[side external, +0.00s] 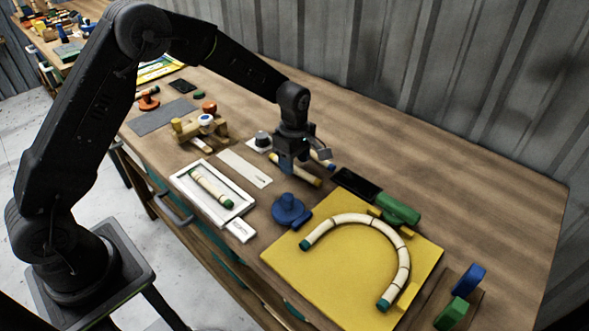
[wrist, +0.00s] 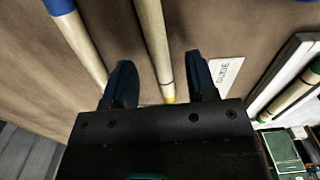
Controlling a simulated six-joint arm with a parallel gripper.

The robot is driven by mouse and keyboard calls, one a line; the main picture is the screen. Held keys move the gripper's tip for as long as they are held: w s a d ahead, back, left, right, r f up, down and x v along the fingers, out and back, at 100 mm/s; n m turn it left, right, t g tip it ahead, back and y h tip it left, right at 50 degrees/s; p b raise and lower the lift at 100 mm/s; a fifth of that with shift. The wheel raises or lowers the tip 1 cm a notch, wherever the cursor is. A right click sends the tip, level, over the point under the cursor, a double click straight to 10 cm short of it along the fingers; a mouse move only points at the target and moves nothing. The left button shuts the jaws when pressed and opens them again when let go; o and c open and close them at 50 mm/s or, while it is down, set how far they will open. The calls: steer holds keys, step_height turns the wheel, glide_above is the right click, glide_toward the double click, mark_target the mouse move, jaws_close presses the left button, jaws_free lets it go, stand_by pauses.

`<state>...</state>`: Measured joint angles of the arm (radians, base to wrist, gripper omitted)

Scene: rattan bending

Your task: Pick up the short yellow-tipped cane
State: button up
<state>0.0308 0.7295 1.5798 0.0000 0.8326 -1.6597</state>
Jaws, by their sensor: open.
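The short yellow-tipped cane (side external: 306,176) lies on the wooden table, pale with yellow ends. In the side view my gripper (side external: 287,167) is low over it and hides part of it. In the wrist view the cane (wrist: 154,45) runs between the two spread dark fingers of my gripper (wrist: 160,66), with a gap on each side. One yellow band shows near the gripper body. The fingers are open and hold nothing. I cannot tell how far the fingertips are above the table.
A blue-tipped cane (wrist: 80,40) lies beside the left finger. A white tray (side external: 178,182) holds a green-tipped cane (side external: 212,188). A blue knobbed piece (side external: 288,209), a black pad (side external: 355,184) and a yellow board (side external: 300,270) with a bent cane (side external: 360,218) are near. The back right table is clear.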

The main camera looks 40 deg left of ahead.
steer(key=shift+f, duration=0.9)
jaws_close()
steer(key=shift+r, duration=0.15)
